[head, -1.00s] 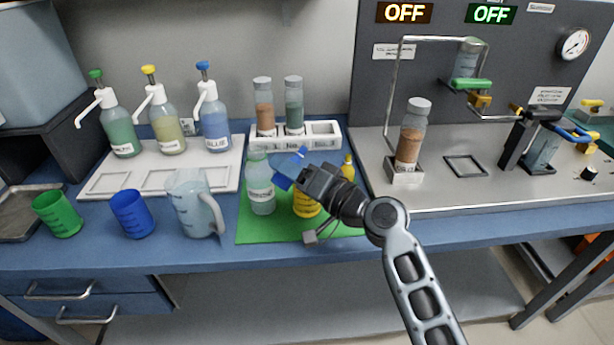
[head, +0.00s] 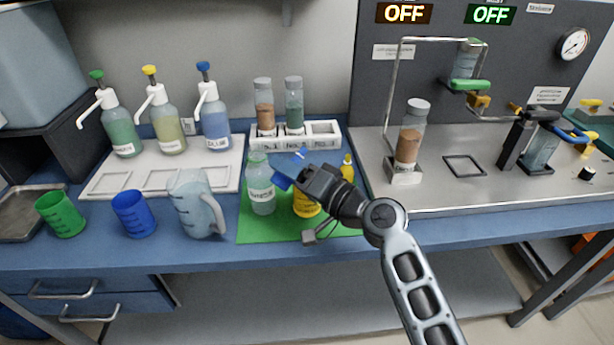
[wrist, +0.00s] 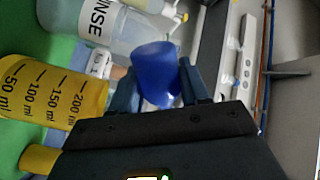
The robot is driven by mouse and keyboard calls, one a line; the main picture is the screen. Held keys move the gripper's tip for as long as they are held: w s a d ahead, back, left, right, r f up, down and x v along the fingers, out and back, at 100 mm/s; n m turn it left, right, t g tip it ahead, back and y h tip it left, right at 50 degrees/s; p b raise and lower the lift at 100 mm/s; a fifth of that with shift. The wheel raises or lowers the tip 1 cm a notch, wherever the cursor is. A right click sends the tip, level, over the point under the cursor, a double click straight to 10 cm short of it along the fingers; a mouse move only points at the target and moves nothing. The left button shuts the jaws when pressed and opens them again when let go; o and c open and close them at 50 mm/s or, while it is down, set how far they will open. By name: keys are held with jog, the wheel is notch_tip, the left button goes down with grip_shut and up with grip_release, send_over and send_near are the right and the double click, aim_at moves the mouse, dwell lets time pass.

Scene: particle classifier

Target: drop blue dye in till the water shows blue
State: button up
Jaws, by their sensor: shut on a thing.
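My gripper (head: 290,177) is shut on a small blue bottle (wrist: 157,70), held tilted; in the head view the blue bottle (head: 283,180) shows at the fingertips. It is just right of the neck of a clear bottle labelled RINSE (head: 262,192), which holds pale blue-green liquid; I cannot tell whether they touch. The RINSE bottle also shows in the wrist view (wrist: 72,22). A yellow graduated beaker (head: 306,204) stands under my gripper, partly hidden; it is also in the wrist view (wrist: 52,92). No falling drop is visible.
A small yellow bottle (head: 347,168) stands on the green mat (head: 252,229). A clear jug (head: 194,203), a blue beaker (head: 133,214) and a green beaker (head: 60,214) stand left. Pump bottles (head: 170,135) and a vial rack (head: 320,140) are behind; a metal rig (head: 440,185) is right.

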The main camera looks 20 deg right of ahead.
jog(key=shift+a+r+m+p, duration=0.1)
jog(key=shift+r+m+p, duration=0.15)
jog(key=shift+m+p, duration=0.45)
dwell(0.9)
jog(key=shift+s+a+f+m+p, duration=0.1)
jog(key=shift+f+m+p, duration=0.25)
jog(key=shift+m+p, duration=0.5)
dwell(1.7)
jog(key=shift+r+m+t+p, duration=0.3)
jog(key=shift+r+m+p, duration=0.15)
jog(key=shift+m, duration=0.3)
dwell(1.7)
jog(key=shift+f, duration=0.1)
dwell(0.5)
jog(key=shift+f+n+b, duration=0.3)
jog(key=shift+f+b, duration=0.05)
jog(key=shift+b, duration=0.1)
jog(key=shift+f+n+b, duration=0.2)
jog(key=shift+n+b, duration=0.7)
jog(key=shift+n, duration=0.1)
jog(key=shift+r+n+y, duration=0.3)
jog(key=shift+r+n, duration=0.2)
jog(key=shift+n, duration=0.1)
